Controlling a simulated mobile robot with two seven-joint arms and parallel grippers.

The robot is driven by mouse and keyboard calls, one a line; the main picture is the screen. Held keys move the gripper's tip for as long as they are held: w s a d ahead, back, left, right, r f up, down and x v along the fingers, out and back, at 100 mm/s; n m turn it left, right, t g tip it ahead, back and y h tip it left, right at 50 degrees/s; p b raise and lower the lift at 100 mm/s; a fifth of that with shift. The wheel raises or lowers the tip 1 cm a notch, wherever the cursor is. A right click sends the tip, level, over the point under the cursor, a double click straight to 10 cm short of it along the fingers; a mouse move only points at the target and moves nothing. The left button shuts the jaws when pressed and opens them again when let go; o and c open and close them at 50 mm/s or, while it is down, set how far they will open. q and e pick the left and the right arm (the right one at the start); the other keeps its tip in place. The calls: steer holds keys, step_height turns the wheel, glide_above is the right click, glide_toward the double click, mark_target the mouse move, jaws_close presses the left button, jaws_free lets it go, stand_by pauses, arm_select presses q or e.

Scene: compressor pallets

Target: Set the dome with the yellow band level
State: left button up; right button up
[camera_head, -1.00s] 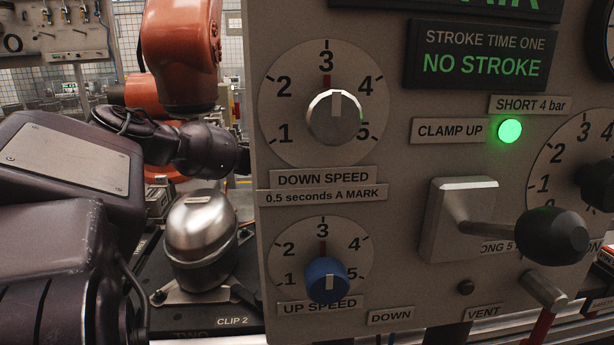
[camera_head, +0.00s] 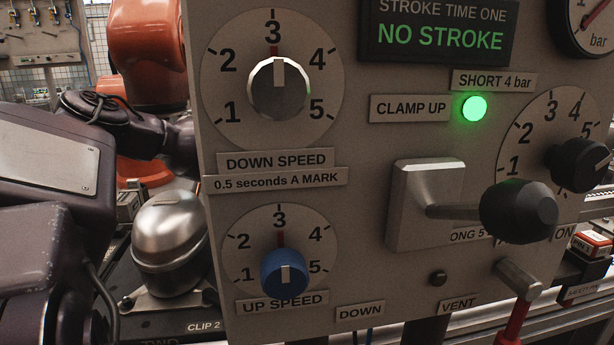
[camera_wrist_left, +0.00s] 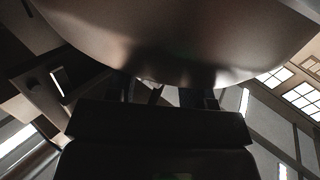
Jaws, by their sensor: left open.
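A shiny metal dome (camera_head: 168,228) sits on a dark plate at the left, partly hidden by the control panel. Its seam slants in the picture; I cannot tell whether the dome is truly level. No yellow band shows on it. In the left wrist view a large rounded metal surface (camera_wrist_left: 180,40) fills the top, close to the gripper; I cannot tell whether it is this dome. My left gripper (camera_wrist_left: 160,92) is open below that surface, its fingers dark and partly hidden; contact is unclear. My right gripper is not in view.
A grey control panel (camera_head: 365,185) with dials fills the middle and right. A black-knobbed lever (camera_head: 518,212) sticks out from it. Its CLAMP UP lamp (camera_head: 474,108) glows green, and the display (camera_head: 440,36) reads NO STROKE. An orange robot arm (camera_head: 148,60) stands behind the dome.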

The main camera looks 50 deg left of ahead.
arm_select(q)
steer(key=shift+c, duration=0.5)
jaws_close()
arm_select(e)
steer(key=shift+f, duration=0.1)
arm_select(q)
steer(key=shift+r, duration=0.2)
steer(key=shift+r, duration=0.4)
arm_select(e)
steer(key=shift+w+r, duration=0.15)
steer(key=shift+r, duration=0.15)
arm_select(q)
steer(key=shift+a+m+g+h+b, duration=0.2)
steer(key=shift+m+g+h+b, duration=0.05)
steer(key=shift+m+g, duration=0.3)
steer(key=shift+a+m+g+h+b, duration=0.25)
steer(key=shift+m+g, duration=0.2)
steer(key=shift+g, duration=0.2)
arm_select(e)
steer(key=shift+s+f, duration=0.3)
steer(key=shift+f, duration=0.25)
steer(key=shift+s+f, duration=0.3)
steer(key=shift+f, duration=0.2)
